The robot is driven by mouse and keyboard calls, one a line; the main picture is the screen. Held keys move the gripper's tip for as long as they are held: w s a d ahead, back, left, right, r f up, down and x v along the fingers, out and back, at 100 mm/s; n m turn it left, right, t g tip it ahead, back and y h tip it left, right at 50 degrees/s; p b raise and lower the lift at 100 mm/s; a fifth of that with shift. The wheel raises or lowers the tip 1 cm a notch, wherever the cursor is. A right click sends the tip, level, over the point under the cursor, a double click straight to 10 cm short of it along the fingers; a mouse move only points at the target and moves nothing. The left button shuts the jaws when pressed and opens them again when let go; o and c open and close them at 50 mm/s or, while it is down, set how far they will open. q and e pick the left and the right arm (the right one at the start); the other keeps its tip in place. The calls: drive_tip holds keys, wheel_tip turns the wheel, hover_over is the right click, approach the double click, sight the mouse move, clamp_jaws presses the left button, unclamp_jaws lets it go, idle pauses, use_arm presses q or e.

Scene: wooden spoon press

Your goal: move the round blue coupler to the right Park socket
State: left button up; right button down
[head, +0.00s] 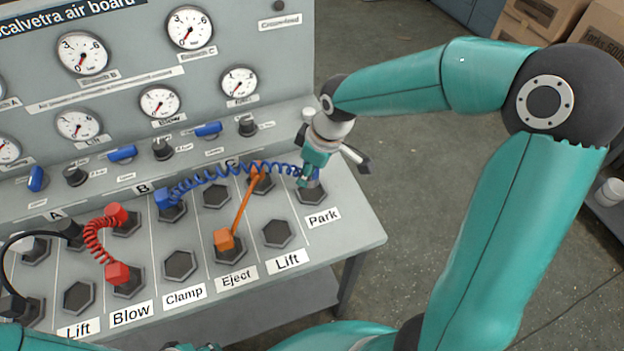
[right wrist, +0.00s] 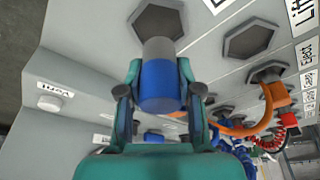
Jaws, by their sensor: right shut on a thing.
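The round blue coupler (right wrist: 158,88), with a grey tip, is between the two fingers of my right gripper (right wrist: 158,95) in the right wrist view. In the head view my right gripper (head: 311,177) is shut on it, over the right Park socket (head: 315,196). In the right wrist view the grey tip overlaps the near edge of a hexagonal socket (right wrist: 160,16); I cannot tell whether it touches. A coiled blue hose (head: 225,175) runs from the gripper to a blue square coupler (head: 164,198). Teal and grey parts, perhaps my left gripper (head: 190,347), show at the bottom edge; fingertips are hidden.
An orange hose (head: 242,205) links two sockets left of Park. A red coiled hose (head: 95,238) and a black hose (head: 20,238) are farther left. The Lift socket (head: 278,234) near Park is empty. The gauge panel (head: 130,100) stands behind; open floor (head: 400,190) lies right.

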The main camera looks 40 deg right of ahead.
wheel_tip(320, 180, down, 4)
drive_tip(key=shift+f, duration=0.1)
drive_tip(key=shift+f, duration=0.1)
drive_tip(key=c, duration=0.8)
unclamp_jaws()
drive_tip(key=shift+o, duration=0.2)
drive_tip(key=shift+s+d+r, duration=0.1)
drive_tip(key=shift+r, duration=0.55)
drive_tip(key=v, duration=1.1)
